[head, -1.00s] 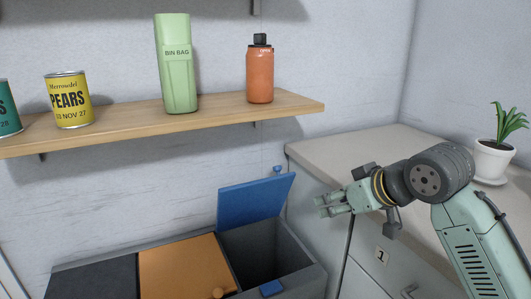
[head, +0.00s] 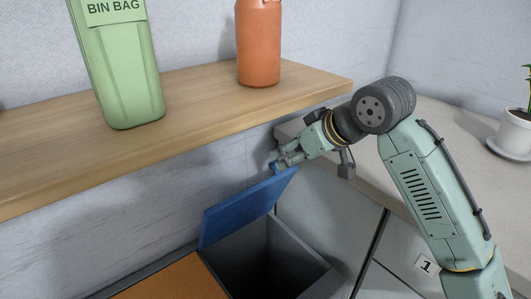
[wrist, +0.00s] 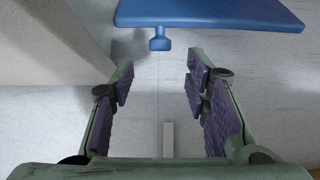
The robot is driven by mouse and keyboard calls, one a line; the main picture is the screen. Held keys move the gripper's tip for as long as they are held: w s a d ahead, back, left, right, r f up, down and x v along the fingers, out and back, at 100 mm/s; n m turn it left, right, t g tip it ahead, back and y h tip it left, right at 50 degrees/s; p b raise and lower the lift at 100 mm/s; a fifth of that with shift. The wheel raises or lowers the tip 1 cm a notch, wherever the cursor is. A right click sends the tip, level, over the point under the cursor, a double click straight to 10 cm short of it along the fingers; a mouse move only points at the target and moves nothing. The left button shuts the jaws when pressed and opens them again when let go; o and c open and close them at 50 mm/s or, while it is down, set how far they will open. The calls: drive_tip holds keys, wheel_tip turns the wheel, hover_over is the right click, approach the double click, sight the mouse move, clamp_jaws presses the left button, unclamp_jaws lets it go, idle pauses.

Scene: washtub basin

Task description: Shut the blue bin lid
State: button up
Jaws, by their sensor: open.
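The blue bin lid (head: 240,212) stands raised and tilted back at the rear of an open dark bin compartment (head: 310,262). Its blue knob (head: 274,168) sits at the lid's upper edge. In the wrist view, the lid (wrist: 215,12) spans the top and its knob (wrist: 160,40) points between my fingertips, just beyond them. My gripper (head: 279,160) is right by the knob, under the shelf's right end. It shows open and empty in the wrist view (wrist: 160,64). In the head view, the fingers partly overlap the knob, and contact cannot be told.
A wooden shelf (head: 200,105) hangs above, holding a green bin-bag container (head: 122,70) and an orange bottle (head: 258,45). An orange lid (head: 165,282) lies shut beside the open compartment. A counter (head: 445,150) with a potted plant (head: 514,135) stands at the right.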

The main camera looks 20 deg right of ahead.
sight(276, 162)
drive_tip(key=shift+p+x, duration=0.45)
drive_tip(key=shift+x, duration=3.1)
drive_tip(key=shift+c, duration=0.5)
clamp_jaws()
